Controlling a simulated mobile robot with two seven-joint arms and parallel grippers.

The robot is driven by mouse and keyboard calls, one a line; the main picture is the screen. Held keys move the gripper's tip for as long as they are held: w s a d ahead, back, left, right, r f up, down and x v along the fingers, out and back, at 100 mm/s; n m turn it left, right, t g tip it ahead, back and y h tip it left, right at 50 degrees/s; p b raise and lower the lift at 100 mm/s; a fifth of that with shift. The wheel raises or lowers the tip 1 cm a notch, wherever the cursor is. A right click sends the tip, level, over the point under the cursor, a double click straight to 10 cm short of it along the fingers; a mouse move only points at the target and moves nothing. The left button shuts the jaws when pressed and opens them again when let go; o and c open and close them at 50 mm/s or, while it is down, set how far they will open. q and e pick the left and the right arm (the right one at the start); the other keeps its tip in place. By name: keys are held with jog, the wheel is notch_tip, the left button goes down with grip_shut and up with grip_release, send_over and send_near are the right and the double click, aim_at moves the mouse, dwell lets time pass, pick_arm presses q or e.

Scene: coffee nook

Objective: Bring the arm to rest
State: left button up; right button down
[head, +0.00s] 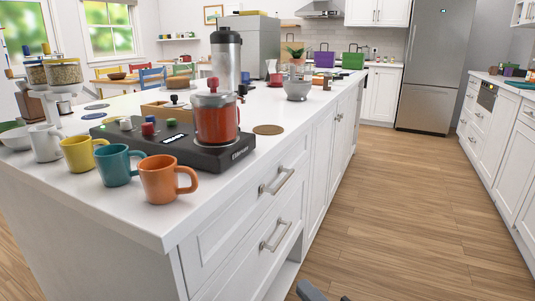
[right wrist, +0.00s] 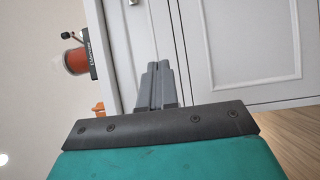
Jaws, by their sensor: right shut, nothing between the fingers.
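My right gripper (head: 322,293) shows only as dark tips at the bottom edge of the head view, over the wooden floor and beside the island cabinet. In the right wrist view my right gripper (right wrist: 158,68) has its two grey fingers together with nothing between them. It is in front of the white island cabinet doors (right wrist: 215,50), apart from the counter items. My left gripper is in neither view.
The white island (head: 140,215) carries a black hot plate (head: 120,138) with a red pot (head: 217,120), and several mugs, including an orange one (head: 160,180) near the front edge. Drawer handles (head: 277,181) stick out on its side. The wooden floor (head: 400,200) to the right is clear.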

jog(key=s+d+f+m+g+h, duration=0.55)
jog(key=s+f+m, duration=0.6)
jog(key=m, duration=0.85)
pick_arm(q)
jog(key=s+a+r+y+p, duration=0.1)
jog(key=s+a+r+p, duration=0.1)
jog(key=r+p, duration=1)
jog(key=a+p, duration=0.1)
jog(key=p, duration=0.5)
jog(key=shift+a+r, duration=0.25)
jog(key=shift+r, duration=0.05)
pick_arm(e)
jog(key=s+d+r+h, duration=0.1)
jog(key=d+r, duration=0.1)
jog(key=r, duration=0.4)
jog(key=s+d+r+m+h, duration=0.1)
jog(key=s+d+r, duration=0.1)
jog(key=r, duration=0.4)
jog(key=shift+s+d, duration=0.15)
jog(key=shift+s, duration=0.15)
jog(key=shift+t, duration=0.25)
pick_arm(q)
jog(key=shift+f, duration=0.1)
pick_arm(e)
jog(key=c, duration=1.8)
grip_release()
